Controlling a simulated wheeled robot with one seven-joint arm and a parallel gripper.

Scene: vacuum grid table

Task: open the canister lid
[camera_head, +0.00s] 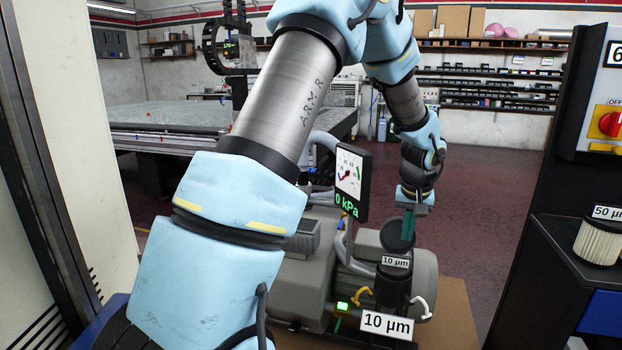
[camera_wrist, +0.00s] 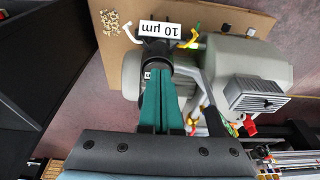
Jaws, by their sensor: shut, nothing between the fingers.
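The black canister (camera_head: 391,289) stands at the front of the grey pump, with a large "10 µm" label below and a smaller one near its top. A yellow clip (camera_head: 361,297) sticks out on the left and a paler clip (camera_head: 421,308) on the right. My gripper (camera_head: 408,226) points down just behind the lid, its green fingers together and empty. In the wrist view, the fingers (camera_wrist: 162,112) cover part of the canister (camera_wrist: 156,55); contact is unclear.
A gauge reading 0 kPa (camera_head: 350,185) stands left of the canister, above the pump (camera_head: 310,275). A shelf (camera_head: 575,255) with a 50 µm filter (camera_head: 599,243) is at the right. Small beige pieces (camera_wrist: 111,21) lie on the board. Open floor lies behind.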

